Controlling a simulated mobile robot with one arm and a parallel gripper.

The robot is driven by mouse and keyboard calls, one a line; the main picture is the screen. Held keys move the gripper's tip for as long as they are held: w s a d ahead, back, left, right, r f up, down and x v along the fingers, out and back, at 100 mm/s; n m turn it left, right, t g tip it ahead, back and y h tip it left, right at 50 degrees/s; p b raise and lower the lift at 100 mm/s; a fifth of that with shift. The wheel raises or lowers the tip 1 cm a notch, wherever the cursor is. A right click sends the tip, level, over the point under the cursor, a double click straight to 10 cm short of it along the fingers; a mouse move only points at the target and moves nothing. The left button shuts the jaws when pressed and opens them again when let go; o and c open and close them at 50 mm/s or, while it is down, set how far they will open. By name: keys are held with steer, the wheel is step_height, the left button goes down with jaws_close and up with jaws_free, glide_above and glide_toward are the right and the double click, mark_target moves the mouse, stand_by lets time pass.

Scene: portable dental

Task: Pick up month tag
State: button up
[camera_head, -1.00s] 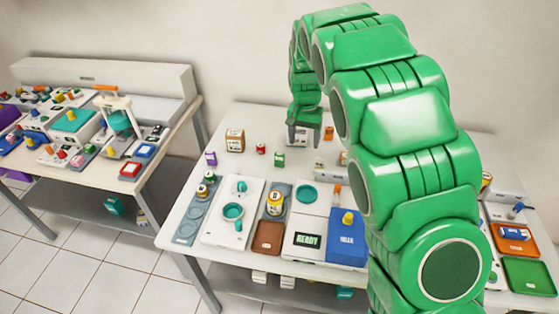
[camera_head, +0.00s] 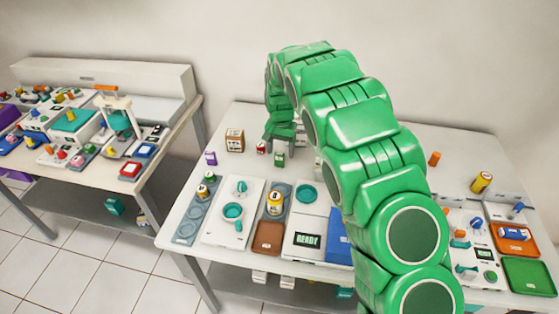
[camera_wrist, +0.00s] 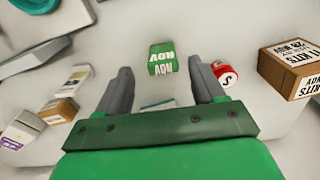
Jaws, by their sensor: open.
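The month tag appears to be the small green block (camera_wrist: 161,57) printed "NOV", upside down in the wrist view. It stands on the white table, and also shows in the head view (camera_head: 280,159), just in front of my gripper (camera_head: 279,141). In the wrist view, my gripper (camera_wrist: 160,72) is open and empty, with its two grey fingers apart. The green block appears between the fingertips, slightly beyond them. I see no contact with it. Its height relative to the fingers is hard to tell.
A red round piece marked "S" (camera_wrist: 226,73) is close beside the right finger. A cardboard box (camera_wrist: 292,65) stands farther right. Small boxes (camera_wrist: 62,110) lie to the left. In the head view, trays and devices, including a "READY" unit (camera_head: 305,240), fill the table front.

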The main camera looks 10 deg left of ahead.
mark_target(280, 154)
steer(key=f, duration=0.4)
steer(key=shift+a+f, duration=0.25)
steer(key=shift+f, duration=0.15)
steer(key=c, duration=1.1)
